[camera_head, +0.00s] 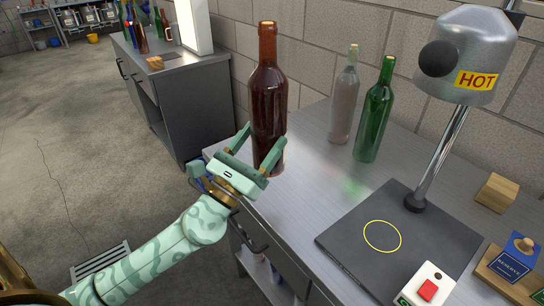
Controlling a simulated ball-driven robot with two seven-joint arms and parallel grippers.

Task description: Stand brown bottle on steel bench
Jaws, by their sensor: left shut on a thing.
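The brown bottle (268,97) is upright at the left end of the steel bench (303,192). My left gripper (262,150) reaches in from the lower left and is shut on the lower part of the bottle, with a finger on each side. The bottle's base shows low over the bench top, near its front left corner. I cannot tell whether the base touches the steel. My right gripper is not in view.
A clear bottle (344,100) and a green bottle (374,115) stand right of the brown bottle. A black plate (365,272) with a yellow ring, a lamp head marked HOT (468,55) and a red-button box (427,288) occupy the right. Bare steel lies between.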

